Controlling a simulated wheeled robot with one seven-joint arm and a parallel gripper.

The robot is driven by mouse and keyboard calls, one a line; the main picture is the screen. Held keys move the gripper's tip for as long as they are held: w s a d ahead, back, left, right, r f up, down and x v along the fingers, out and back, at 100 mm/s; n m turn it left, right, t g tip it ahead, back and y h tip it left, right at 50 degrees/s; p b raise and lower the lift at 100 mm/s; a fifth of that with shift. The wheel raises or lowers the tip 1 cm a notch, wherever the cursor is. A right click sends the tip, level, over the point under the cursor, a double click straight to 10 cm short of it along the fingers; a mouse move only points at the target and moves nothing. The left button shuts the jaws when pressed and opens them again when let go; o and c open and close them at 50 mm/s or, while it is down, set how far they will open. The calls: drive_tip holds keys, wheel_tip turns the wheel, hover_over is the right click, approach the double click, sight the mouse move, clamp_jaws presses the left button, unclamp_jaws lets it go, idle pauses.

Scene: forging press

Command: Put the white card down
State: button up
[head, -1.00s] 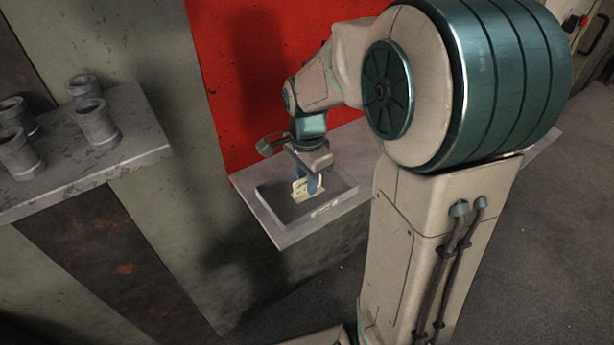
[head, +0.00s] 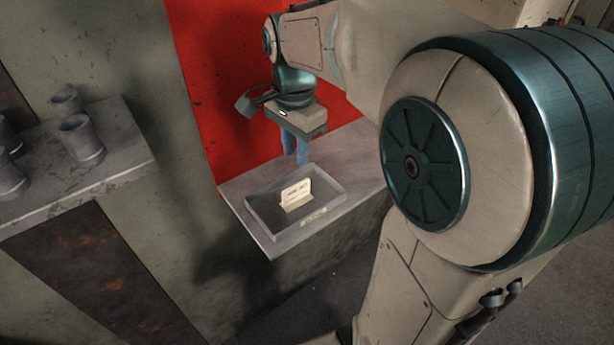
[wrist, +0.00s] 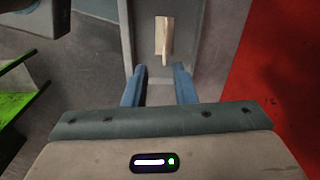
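The white card (head: 297,192) stands upright, like a folded tent card with small print, inside a shallow grey tray (head: 262,229) on a ledge. In the wrist view the card (wrist: 164,36) appears beyond my fingertips, inside the tray. My gripper (head: 296,160) is above and behind the card in the head view, fingers pointing down. In the wrist view its two blue fingers (wrist: 158,72) are apart with nothing between them. The gripper does not touch the card.
The grey ledge (head: 350,150) juts from a wall beside a red panel (head: 205,70). At left, a grey shelf (head: 105,165) holds several grey cups (head: 80,138). A green edge (wrist: 22,85) shows at left in the wrist view. Dark floor lies below.

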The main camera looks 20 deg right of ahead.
drive_tip(key=s+f+n+t, duration=0.1)
drive_tip(key=s+f+n, duration=0.2)
drive_tip(key=s+n, duration=0.3)
drive_tip(key=s+f+n+t, duration=0.1)
drive_tip(key=s+f+n, duration=0.2)
drive_tip(key=s+n, duration=0.4)
drive_tip(key=shift+t, duration=0.4)
